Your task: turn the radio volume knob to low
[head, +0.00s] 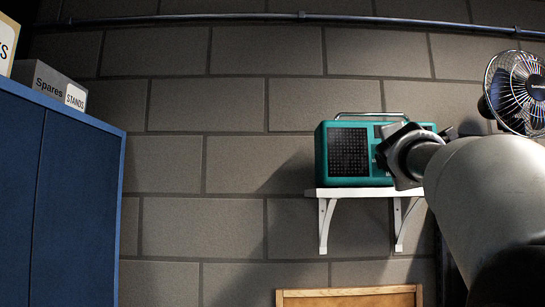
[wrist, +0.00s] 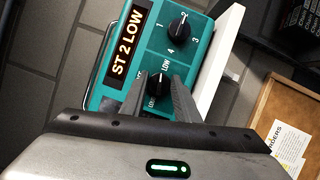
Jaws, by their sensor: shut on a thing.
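The teal radio (head: 347,181) stands on a white wall shelf in the head view. In the wrist view, the radio's face (wrist: 122,28) shows a display (wrist: 131,40) reading "ST 2 LOW". The volume knob (wrist: 158,83), black with "LOW" lettering beside it, sits between the two fingers of my gripper (wrist: 158,90). The fingers are shut on it. Its pointer is hard to make out. A second black knob (wrist: 180,28), with numbers around it, sits above and apart from my fingers. In the head view my gripper (head: 384,157) covers the right part of the radio's front.
The white shelf (head: 325,193) holds the radio. A small fan (head: 515,92) is at the right. A blue cabinet (head: 75,150) stands at the left with a Spares box (head: 50,84) on top. A wood-framed board (head: 350,297) is below the shelf. The wall between is bare.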

